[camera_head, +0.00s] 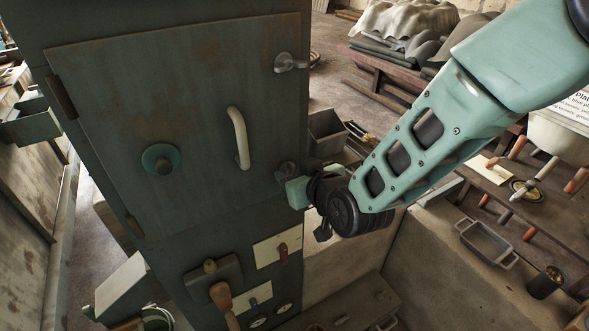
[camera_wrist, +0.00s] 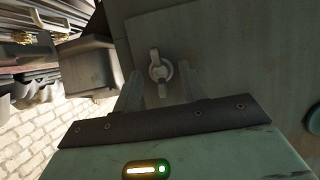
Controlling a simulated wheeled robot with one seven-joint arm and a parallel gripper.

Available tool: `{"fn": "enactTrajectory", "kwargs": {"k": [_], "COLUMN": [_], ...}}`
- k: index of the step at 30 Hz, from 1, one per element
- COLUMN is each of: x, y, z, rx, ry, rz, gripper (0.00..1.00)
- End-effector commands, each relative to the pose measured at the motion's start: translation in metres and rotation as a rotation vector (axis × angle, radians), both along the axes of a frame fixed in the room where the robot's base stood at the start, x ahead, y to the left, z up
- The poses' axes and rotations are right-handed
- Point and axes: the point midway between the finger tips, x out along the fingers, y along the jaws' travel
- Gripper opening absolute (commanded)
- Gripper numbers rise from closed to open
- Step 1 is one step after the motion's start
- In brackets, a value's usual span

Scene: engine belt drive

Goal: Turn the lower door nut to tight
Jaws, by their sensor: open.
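The lower door nut (camera_head: 286,171) is a grey metal wing nut at the right edge of the green cabinet door (camera_head: 190,95). In the wrist view the nut (camera_wrist: 160,71) lies between the lines of the two fingers, near their tips, with its wings running roughly up and down the picture. My gripper (camera_wrist: 160,84) is open, with a finger on each side of the nut. I cannot tell whether either finger touches it. In the head view my gripper (camera_head: 296,184) is beside the nut and partly hides it. The upper door nut (camera_head: 286,62) sits near the door's top right corner.
A cream handle (camera_head: 238,138) and a round teal knob (camera_head: 160,160) stick out from the door. Below are a red switch (camera_head: 283,252) and a wooden-handled lever (camera_head: 224,300). An open grey bin (camera_head: 328,132) stands right behind the cabinet edge, near my wrist.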

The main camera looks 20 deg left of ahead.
Motion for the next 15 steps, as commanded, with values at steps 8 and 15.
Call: {"fn": "enactTrajectory", "kwargs": {"k": [8,15], "x": [0.0003,0.0002], "y": [0.0007,0.0006], "z": [-0.0005,-0.0004], "rx": [0.0,0.0], "ry": [0.0,0.0], "rz": [0.0,0.0], "gripper": [0.39,0.0]}}
